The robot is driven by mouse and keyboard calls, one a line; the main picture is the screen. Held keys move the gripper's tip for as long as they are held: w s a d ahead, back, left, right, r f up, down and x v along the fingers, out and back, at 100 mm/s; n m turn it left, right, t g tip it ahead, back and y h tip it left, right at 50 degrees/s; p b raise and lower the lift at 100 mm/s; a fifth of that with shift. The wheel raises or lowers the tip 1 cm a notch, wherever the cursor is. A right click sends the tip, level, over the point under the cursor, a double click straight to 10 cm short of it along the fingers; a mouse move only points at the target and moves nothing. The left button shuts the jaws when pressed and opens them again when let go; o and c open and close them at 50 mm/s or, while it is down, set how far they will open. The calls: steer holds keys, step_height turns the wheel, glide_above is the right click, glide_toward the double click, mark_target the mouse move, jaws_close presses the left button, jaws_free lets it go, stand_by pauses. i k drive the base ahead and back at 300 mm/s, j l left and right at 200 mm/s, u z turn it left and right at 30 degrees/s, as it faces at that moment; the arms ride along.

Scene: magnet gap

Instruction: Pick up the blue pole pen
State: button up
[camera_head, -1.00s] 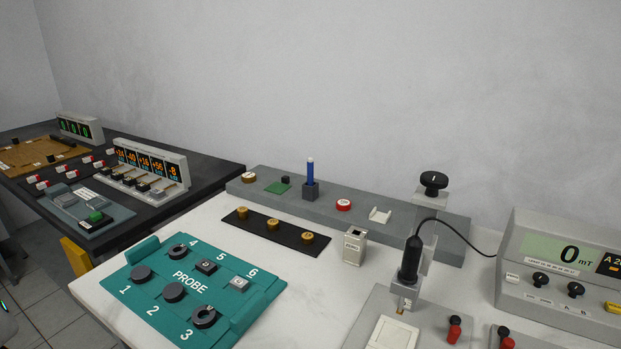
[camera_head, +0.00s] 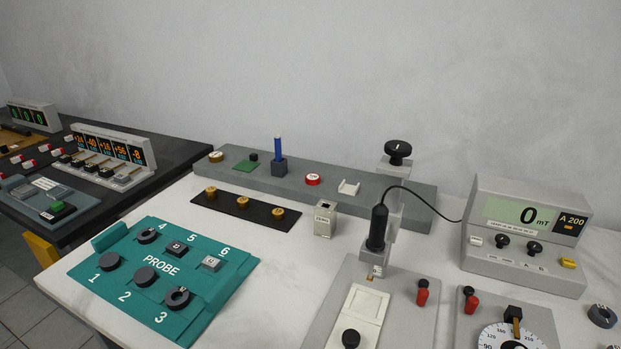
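The holder sits on the long grey shelf (camera_head: 380,191) at the back of the white bench, left of the red round button-like piece. My gripper is not in view, so whether it is open or shut does not show. The pen's lower end is hidden inside the holder.
A teal PROBE tray (camera_head: 165,265) holds several dark pieces in front. A black strip (camera_head: 218,204) with brass knobs lies before the shelf. A probe stand (camera_head: 380,235) and a mT meter (camera_head: 525,235) stand to the right. Bare bench shows between tray and stand.

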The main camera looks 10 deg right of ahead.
mark_target(277, 138)
steer(key=j+z, duration=0.25)
steer(key=j, duration=1.25)
